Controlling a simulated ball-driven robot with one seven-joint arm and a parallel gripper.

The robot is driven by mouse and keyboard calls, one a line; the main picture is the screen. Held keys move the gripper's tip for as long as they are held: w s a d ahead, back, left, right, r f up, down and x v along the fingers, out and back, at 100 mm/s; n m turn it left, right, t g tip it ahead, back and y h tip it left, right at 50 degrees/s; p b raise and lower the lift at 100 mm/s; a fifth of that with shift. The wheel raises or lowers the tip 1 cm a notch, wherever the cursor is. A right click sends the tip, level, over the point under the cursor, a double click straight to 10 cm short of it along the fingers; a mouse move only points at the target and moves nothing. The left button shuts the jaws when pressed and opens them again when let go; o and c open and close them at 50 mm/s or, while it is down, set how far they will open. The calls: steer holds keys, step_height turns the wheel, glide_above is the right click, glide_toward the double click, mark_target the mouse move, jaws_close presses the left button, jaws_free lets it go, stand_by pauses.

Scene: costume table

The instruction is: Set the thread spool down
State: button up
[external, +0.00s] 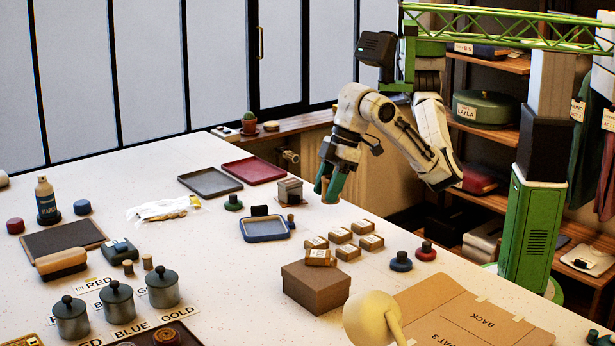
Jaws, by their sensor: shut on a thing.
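My gripper (329,190) points down over the far right part of the white table, with green fingers. It is shut on a small pale thing between the fingertips, seemingly the thread spool (330,199); the fingers hide most of it. I cannot tell whether the held thing touches the table.
A green-based stamp-like thing (234,203) and a red tray (253,170) lie to the left. Blue (401,262) and red (426,251) knobbed things stand to the right.

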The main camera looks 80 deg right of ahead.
steer(key=s+d+m+p, duration=0.1)
steer(key=s+d+p, duration=0.45)
steer(key=d, duration=0.65)
steer(key=s+d+m+p, duration=0.1)
steer(key=s+d+p, duration=0.45)
steer(key=d, duration=0.75)
steer(key=shift+h, duration=0.3)
steer(key=w+a+f, duration=0.2)
steer(key=w, duration=0.1)
steer(key=w+a+f, duration=0.2)
steer(key=w+f, duration=0.1)
steer(key=w, duration=0.1)
steer(key=w+a+f, duration=0.3)
steer(key=w, duration=0.1)
steer(key=shift+w+f, duration=0.15)
steer(key=shift+w, duration=0.05)
steer(key=shift+w+f+b, duration=0.15)
steer(key=shift+f+b, duration=0.1)
steer(key=shift+b, duration=0.1)
steer(key=shift+w+a+f+b, duration=0.15)
steer(key=shift+f+b, duration=0.65)
steer(key=shift+f, duration=0.85)
steer(key=shift+f, duration=0.1)
steer(key=o, duration=1.1)
steer(key=shift+c, duration=0.2)
